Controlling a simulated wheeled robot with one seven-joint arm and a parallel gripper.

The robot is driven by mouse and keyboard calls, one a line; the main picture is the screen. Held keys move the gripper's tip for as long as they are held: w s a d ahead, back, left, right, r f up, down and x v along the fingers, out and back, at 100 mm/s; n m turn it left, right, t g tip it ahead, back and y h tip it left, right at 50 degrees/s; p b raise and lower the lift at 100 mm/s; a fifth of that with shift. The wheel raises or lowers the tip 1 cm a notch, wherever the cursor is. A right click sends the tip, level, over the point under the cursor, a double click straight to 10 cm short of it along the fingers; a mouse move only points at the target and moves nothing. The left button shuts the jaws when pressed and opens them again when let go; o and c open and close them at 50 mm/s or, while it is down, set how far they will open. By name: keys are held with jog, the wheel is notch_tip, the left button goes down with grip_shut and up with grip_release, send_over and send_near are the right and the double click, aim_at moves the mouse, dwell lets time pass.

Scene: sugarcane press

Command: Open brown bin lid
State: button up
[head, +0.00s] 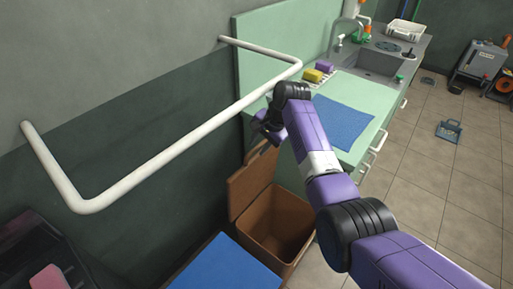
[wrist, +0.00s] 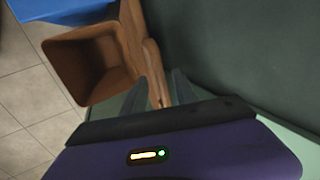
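The brown bin (head: 275,222) stands on the floor between the wall and the counter. Its lid (head: 250,182) is raised, standing steeply on the wall side, and the inside of the bin shows empty. In the wrist view the open bin (wrist: 90,62) is at upper left, with the lid (wrist: 153,62) seen nearly edge-on beside it. My gripper (head: 262,132) is at the lid's upper edge. In the wrist view my gripper's two fingers (wrist: 163,85) are apart, with the lid's edge between or just beyond them; contact is unclear.
A white wall rail (head: 190,135) runs just left of my gripper. The green counter (head: 345,90) with a blue mat (head: 343,122) is to the right. A blue-topped object (head: 225,268) stands in front of the bin. The tiled floor (head: 440,185) at right is mostly clear.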

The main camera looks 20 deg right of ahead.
jog(key=v, duration=0.4)
jog(key=shift+s+r, duration=0.1)
jog(key=shift+r, duration=0.05)
